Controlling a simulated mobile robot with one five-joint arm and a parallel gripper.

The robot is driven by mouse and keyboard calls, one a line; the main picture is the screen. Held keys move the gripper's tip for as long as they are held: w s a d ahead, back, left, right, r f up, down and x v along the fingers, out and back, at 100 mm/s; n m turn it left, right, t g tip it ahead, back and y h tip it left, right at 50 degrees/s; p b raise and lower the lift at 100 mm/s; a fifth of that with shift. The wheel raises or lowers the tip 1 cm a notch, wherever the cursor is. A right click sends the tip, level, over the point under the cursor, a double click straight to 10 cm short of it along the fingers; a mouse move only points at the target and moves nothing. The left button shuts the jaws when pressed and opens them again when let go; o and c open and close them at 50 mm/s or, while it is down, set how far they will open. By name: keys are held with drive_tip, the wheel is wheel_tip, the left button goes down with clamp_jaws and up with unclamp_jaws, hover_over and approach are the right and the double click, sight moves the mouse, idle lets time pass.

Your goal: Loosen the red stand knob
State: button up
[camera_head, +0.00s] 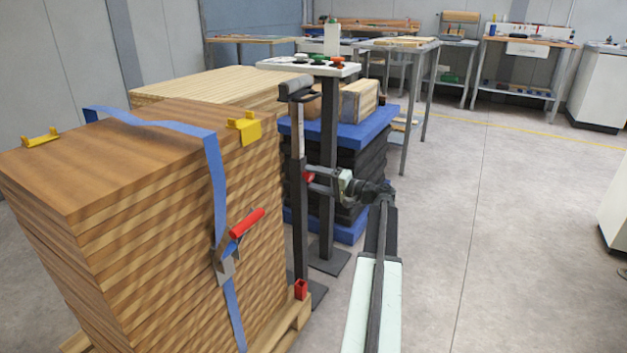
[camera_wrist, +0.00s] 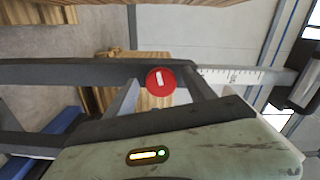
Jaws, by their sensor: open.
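The red stand knob (camera_head: 309,178) sits on the dark upright post of a stand (camera_head: 298,225) in the head view. In the wrist view the knob (camera_wrist: 161,81) is a round red disc with a white mark, facing the camera. My gripper (camera_head: 318,179) reaches in from the right at knob height. In the wrist view the two fingers of my gripper (camera_wrist: 163,92) are open, one on either side of the knob. I cannot tell whether either finger touches it. A white graduated scale (camera_wrist: 235,77) lies along the post beside the knob.
A strapped stack of boards (camera_head: 150,215) with a red-handled ratchet (camera_head: 247,223) stands close left of the post. A second post (camera_head: 327,170) carries a tray (camera_head: 308,68) of coloured knobs. A red block (camera_head: 300,289) is at the stand's foot. Open floor lies right.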

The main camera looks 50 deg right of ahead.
drive_tip(key=v, duration=0.7)
drive_tip(key=shift+s, duration=0.2)
